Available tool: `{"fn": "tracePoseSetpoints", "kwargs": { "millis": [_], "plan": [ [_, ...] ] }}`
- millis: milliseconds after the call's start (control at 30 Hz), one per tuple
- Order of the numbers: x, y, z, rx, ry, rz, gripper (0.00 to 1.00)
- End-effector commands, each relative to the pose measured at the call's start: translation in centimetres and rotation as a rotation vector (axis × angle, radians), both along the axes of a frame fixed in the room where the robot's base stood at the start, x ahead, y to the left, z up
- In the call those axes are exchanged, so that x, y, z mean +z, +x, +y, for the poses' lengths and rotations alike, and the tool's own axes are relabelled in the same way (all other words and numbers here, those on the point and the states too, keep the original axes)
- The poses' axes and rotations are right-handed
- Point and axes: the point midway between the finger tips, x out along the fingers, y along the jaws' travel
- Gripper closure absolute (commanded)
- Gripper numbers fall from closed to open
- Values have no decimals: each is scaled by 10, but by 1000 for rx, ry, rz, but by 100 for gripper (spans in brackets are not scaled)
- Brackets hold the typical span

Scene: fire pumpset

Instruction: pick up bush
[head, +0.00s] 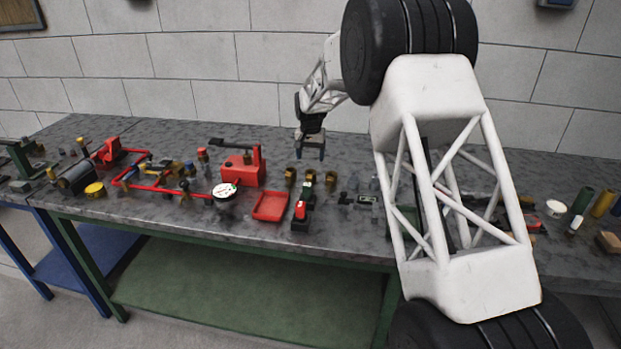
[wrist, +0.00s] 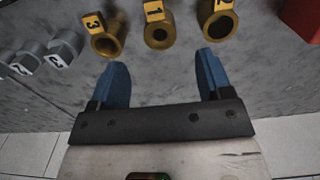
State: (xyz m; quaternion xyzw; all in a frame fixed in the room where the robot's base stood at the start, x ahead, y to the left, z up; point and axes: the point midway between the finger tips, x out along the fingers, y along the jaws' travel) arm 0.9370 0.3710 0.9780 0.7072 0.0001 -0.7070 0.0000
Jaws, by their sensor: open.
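Three brass bushes with yellow number tags stand apart in a row on the grey bench. In the wrist view they are the bush tagged 3 (wrist: 107,42), the bush tagged 1 (wrist: 159,33) and the bush tagged 2 (wrist: 219,24). They also show small in the head view, as a left bush (head: 290,176), a middle bush (head: 310,177) and a right bush (head: 330,181). My gripper (wrist: 161,66) is open and empty, its blue fingers wide apart. In the head view my gripper (head: 311,154) hangs above the bench, near the bushes.
Grey fittings with white tags (wrist: 62,48) lie beside bush 3. A red pump (head: 242,168) stands left of the bushes, with a red tray (head: 270,206) and a small red-topped device (head: 300,212) in front. My arm hides part of the bench (head: 345,150) at right.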

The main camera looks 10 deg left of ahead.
Motion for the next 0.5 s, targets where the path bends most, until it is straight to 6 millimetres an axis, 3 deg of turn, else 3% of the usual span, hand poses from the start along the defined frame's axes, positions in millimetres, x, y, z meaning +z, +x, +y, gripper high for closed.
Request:
{"fn": "tracePoseSetpoints", "kwargs": {
  "millis": [500],
  "plan": [
    [-26,0,0,0,0,1,28]
  ]
}}
